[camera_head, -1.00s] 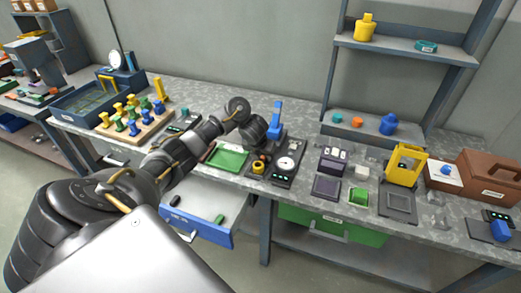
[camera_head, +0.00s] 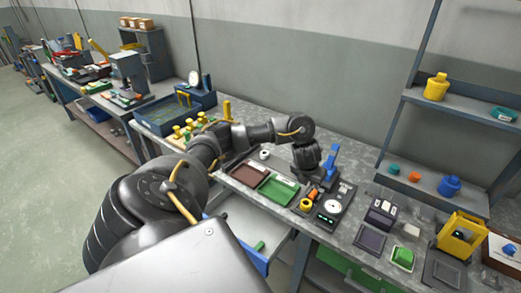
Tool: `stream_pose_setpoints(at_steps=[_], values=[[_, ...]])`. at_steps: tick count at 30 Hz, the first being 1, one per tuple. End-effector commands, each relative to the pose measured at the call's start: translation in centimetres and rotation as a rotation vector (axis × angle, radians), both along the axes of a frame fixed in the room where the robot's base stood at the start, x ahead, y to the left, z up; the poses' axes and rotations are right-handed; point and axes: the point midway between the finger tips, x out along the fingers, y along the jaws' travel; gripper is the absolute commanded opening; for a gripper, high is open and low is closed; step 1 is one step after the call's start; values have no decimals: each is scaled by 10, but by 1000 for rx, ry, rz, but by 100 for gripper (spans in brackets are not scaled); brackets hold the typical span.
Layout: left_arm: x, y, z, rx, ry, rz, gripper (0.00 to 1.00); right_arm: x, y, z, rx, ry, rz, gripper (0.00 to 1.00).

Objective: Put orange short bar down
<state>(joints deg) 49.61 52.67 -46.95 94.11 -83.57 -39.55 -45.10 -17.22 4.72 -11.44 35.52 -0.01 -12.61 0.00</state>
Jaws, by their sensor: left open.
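A small orange bar (camera_head: 313,194) is beside the yellow ring (camera_head: 306,204), at the left of the black gauge fixture (camera_head: 330,218) on the workbench. My left gripper (camera_head: 312,186) points down right over the bar and is open. The fingertips are small and dark, so I cannot tell whether they touch the bar. The fixture also has a round white dial (camera_head: 333,206) and a blue lever (camera_head: 330,159). My right gripper is not in view.
A green tray (camera_head: 278,188) and a brown tray (camera_head: 248,174) lie left of the fixture. A purple-topped box (camera_head: 381,213) and yellow frame (camera_head: 461,235) stand to the right, below a shelf (camera_head: 430,193).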

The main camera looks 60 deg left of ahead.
Motion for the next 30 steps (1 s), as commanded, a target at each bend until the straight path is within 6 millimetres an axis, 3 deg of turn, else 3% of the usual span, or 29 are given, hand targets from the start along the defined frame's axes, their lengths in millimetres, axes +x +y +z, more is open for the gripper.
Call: stream_pose_setpoints(at_steps=[5, 7, 11, 15, 21, 26, 28, 30], values=[[0, -3, -2, -8, -2, 0, 41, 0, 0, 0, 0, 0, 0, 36], [0, -18, -8, -46, -6, 2, 41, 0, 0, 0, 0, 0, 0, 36], [-1, -85, -32, -229, -30, 30, 41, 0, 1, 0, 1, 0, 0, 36], [-9, -172, -48, -505, -50, 103, 41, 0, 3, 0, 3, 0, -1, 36], [-26, -270, -46, -884, -45, 255, 41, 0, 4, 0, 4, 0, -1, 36], [-34, -314, -45, -1144, -16, 440, 41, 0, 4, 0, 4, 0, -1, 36], [-33, -321, -54, -1237, 3, 556, 41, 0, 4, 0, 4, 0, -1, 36], [-32, -319, -77, -1306, 26, 708, 41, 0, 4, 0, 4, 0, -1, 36]])
